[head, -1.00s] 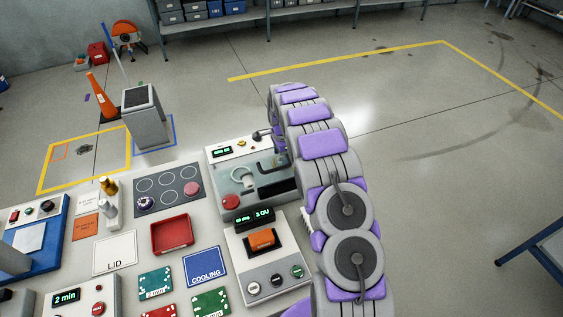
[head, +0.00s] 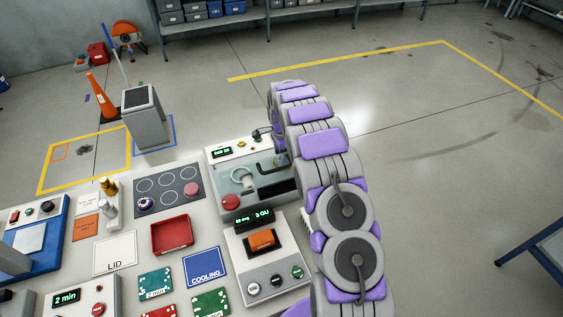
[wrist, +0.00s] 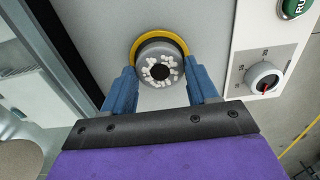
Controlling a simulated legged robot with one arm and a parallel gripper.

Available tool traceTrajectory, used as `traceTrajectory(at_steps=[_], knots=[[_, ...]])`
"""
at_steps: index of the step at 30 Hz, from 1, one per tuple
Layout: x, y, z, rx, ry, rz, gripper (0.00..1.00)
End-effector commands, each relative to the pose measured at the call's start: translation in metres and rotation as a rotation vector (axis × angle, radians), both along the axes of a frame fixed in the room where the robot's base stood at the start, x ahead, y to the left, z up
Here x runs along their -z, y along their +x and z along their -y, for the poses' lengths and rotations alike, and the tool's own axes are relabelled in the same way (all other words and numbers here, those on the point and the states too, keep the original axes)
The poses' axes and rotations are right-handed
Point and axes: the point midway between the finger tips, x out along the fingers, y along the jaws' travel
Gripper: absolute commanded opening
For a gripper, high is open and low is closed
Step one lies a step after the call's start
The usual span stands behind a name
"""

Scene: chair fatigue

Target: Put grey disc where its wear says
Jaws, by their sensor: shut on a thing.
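In the wrist view my gripper (wrist: 163,88) has its two blue fingers on either side of a round grey disc (wrist: 161,72). The fingers are shut on it. Its face carries a ring of white flecks around a dark centre. A yellow ring (wrist: 183,46) on a pale panel lies right behind the disc; I cannot tell whether the disc is seated in it or just in front. In the head view my arm hides the gripper and the disc.
The wrist view shows a green button (wrist: 296,8) and a dial (wrist: 264,77) beside the disc. In the head view, a mat with circles (head: 168,187), a red tray (head: 183,232), a blue COOLING card (head: 205,267) and a white LID card (head: 115,254) lie on the bench.

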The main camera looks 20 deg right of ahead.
Motion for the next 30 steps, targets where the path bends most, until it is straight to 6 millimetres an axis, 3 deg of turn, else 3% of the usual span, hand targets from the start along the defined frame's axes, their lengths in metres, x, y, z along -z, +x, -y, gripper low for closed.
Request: traceTrajectory(at_steps=[22, 30], knots=[[-0.035, 0.001, 0.000, -0.001, -0.001, 0.004, 0.29], [-0.039, 0.001, 0.000, 0.000, -0.001, 0.003, 0.29]])
